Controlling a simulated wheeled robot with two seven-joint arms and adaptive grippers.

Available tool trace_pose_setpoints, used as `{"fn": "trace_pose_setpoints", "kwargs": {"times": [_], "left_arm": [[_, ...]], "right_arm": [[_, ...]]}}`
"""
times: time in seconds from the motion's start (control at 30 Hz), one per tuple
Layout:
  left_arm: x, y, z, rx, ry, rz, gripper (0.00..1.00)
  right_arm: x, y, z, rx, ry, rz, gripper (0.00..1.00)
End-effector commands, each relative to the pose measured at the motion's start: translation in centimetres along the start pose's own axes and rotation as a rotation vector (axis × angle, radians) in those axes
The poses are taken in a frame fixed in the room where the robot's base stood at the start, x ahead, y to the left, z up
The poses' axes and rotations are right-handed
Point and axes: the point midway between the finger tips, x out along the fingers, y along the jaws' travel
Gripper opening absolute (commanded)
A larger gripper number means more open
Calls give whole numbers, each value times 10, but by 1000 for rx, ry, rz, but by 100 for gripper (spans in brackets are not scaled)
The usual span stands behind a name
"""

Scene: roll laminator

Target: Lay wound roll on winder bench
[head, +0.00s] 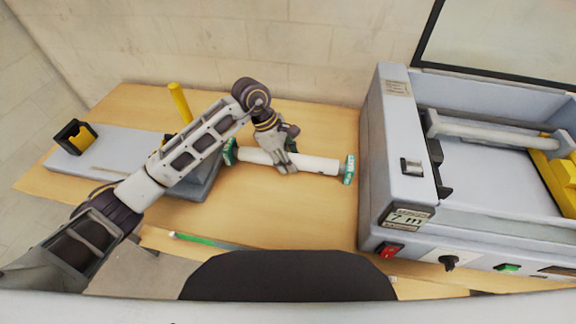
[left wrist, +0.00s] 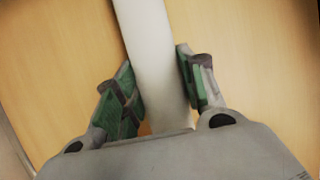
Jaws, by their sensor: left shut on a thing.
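The wound roll (head: 312,164) is a white cylinder with green-and-white end pieces. It lies roughly level over the wooden table, left of the laminator. My left gripper (head: 284,165) is shut around its middle from above. In the left wrist view the white roll (left wrist: 155,60) runs between the two green-padded fingers (left wrist: 160,95). Whether the roll touches the table is hard to tell. What seems to be the winder bench is a grey plate (head: 110,148) at the left, partly hidden behind my left arm. My right gripper is not in view.
A black-and-yellow bracket (head: 75,137) and a yellow post (head: 180,102) stand at the left. The large grey laminator (head: 378,150) fills the right. A thin green-and-white rod (head: 205,241) lies near the front edge. Bare wooden table (head: 320,115) shows behind the roll.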

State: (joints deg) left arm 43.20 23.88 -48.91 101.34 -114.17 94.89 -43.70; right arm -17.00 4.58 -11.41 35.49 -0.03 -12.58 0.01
Motion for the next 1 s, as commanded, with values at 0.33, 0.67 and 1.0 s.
{"fn": "trace_pose_setpoints", "kwargs": {"times": [0.33,0.67,1.0], "left_arm": [[1,0,0,0,-1,1,2],[25,0,-10,-1,-1,0,2],[34,0,-14,1,-1,2,2]], "right_arm": [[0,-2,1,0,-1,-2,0],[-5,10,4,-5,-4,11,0],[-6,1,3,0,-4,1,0]]}}
